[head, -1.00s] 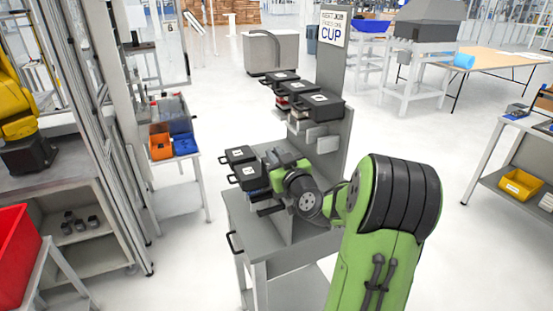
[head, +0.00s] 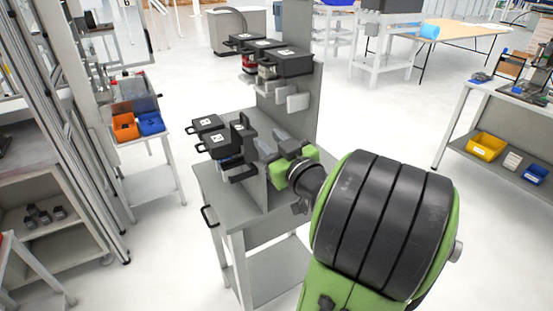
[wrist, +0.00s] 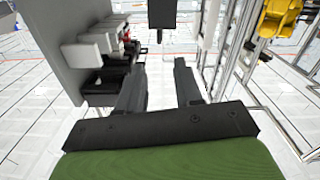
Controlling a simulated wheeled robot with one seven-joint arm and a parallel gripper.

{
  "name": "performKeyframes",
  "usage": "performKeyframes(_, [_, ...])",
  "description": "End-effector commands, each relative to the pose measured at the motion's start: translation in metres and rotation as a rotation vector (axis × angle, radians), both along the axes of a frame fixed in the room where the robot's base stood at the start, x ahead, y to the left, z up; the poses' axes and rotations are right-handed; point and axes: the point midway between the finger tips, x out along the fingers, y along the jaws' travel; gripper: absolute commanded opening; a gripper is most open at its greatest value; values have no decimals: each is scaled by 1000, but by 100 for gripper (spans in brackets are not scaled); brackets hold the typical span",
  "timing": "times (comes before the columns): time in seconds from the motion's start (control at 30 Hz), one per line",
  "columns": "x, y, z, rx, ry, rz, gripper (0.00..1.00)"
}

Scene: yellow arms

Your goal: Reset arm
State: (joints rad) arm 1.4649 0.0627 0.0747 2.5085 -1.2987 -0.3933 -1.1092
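My green and black arm (head: 375,225) reaches from the lower right toward the grey stand (head: 292,120).
Black lidded boxes sit on the stand's upper rack (head: 282,62) and lower rack (head: 220,140). A side table with an orange bin (head: 124,127) and a blue bin (head: 150,123) stands left. A shelf with a yellow bin (head: 487,146) stands right.

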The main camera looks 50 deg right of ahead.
Motion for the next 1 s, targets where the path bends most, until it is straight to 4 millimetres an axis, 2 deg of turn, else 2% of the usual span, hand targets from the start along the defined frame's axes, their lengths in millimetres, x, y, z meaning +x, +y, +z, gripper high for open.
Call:
performKeyframes(0.1, [-18, 5, -2, 0, 0, -3, 35])
performKeyframes(0.2, [-25, 7, 0, 0, 0, 0, 35])
performKeyframes(0.77, [-24, 8, 1, 1, 3, 5, 35])
performKeyframes(0.87, [-13, 27, -5, 11, 49, 63, 35])
performKeyframes(0.97, [7, 76, -24, 42, 185, 200, 35])
performKeyframes(1.0, [12, 101, -34, 57, 261, 262, 35])
